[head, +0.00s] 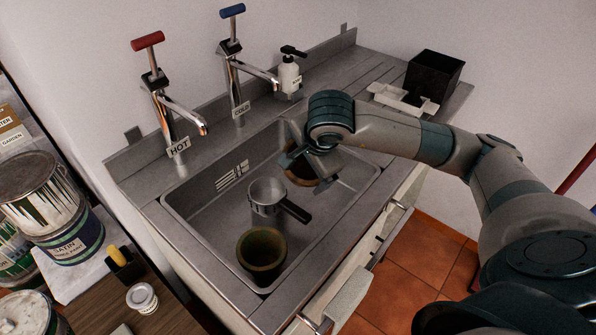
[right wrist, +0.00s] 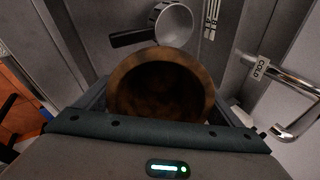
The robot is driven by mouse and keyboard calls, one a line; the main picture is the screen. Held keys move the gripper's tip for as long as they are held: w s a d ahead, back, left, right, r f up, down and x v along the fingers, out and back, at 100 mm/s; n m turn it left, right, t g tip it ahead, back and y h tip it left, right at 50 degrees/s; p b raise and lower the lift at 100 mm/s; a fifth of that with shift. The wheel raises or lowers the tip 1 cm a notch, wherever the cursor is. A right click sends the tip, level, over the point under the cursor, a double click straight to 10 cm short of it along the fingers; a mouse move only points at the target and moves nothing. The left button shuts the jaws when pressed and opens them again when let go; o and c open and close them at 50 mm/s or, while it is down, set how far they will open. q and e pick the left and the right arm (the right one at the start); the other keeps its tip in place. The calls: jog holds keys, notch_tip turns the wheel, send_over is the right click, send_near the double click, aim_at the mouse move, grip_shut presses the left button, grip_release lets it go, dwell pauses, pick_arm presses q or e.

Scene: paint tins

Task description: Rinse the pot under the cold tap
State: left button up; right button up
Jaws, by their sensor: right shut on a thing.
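My right gripper (head: 312,170) is over the right part of the sink and is shut on a brown pot (head: 300,176). In the head view the gripper hides much of this pot. In the right wrist view the pot (right wrist: 161,88) shows its round open mouth and dark brown inside. The cold tap (head: 237,80) has a blue handle and a CLOSED-looking spout with no water visible; its spout is up and to the left of the held pot. It also shows in the right wrist view (right wrist: 290,88). My left gripper is not in view.
The steel sink (head: 190,205) holds a metal pan (head: 266,191) with a black handle and another brown pot (head: 261,250). The hot tap (head: 165,100) has a red handle. A soap bottle (head: 289,75) and black bin (head: 434,75) stand behind. Paint tins (head: 75,237) stand left.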

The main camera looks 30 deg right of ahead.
aim_at(300, 159)
jog(key=shift+w+a+r+m, duration=0.1)
jog(key=shift+a+r+m, duration=0.05)
jog(key=shift+m, duration=0.15)
jog(key=shift+d, duration=0.3)
jog(key=shift+a, duration=0.1)
jog(key=shift+w+d+f, duration=0.2)
jog(key=shift+w, duration=0.55)
jog(key=shift+w+d+f, duration=0.1)
jog(key=shift+w, duration=0.4)
jog(key=shift+w+d+f, duration=0.1)
jog(key=shift+w, duration=0.35)
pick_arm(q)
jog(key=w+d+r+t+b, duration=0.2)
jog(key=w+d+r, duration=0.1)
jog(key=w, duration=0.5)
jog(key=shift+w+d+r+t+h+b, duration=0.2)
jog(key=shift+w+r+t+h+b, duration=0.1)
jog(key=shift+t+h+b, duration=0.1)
pick_arm(e)
jog(key=w+d+f, duration=0.2)
jog(key=w, duration=0.8)
jog(key=shift+d, duration=0.4)
